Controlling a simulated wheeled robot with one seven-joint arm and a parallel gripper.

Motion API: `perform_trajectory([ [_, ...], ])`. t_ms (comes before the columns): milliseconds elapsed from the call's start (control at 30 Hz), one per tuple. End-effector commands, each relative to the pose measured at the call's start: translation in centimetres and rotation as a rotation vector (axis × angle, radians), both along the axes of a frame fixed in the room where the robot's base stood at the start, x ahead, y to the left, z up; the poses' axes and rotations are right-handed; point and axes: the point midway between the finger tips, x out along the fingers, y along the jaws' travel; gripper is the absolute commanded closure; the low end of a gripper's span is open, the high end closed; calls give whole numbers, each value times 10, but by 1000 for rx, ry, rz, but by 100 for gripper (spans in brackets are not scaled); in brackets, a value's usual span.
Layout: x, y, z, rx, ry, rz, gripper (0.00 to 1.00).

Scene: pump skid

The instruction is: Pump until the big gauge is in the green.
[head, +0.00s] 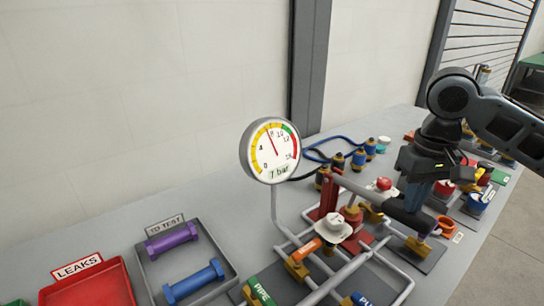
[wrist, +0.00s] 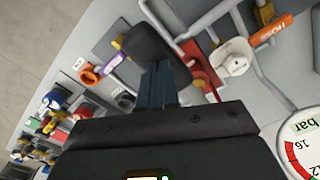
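The big round gauge (head: 270,150) stands on a pipe and reads 7 bar. Its red needle points just left of straight up, in the yellow part, short of the green band near 10 to 12. My gripper (head: 416,205) is over the black grip. In the wrist view its dark blue fingers (wrist: 157,68) look close together, their tips at the grip and hiding part of it. I cannot tell if they press on it from above.
A white valve (head: 332,228), an orange hose tag (head: 304,250) and grey pipes are by the pump. Blue hoses (head: 335,145) lie behind. A red leaks tray (head: 90,285) and a grey test tray (head: 185,262) are at left. Several fittings crowd the right side.

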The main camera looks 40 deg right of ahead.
Motion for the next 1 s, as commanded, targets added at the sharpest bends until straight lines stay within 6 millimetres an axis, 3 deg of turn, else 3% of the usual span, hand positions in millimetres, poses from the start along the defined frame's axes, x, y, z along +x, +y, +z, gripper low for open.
perform_trajectory([
  [500, 1, 1, -44, 3, -2, -1, 100],
  [767, 1, 0, -33, 1, -1, 0, 100],
  [1000, 0, 0, -3, 1, -1, 0, 100],
])
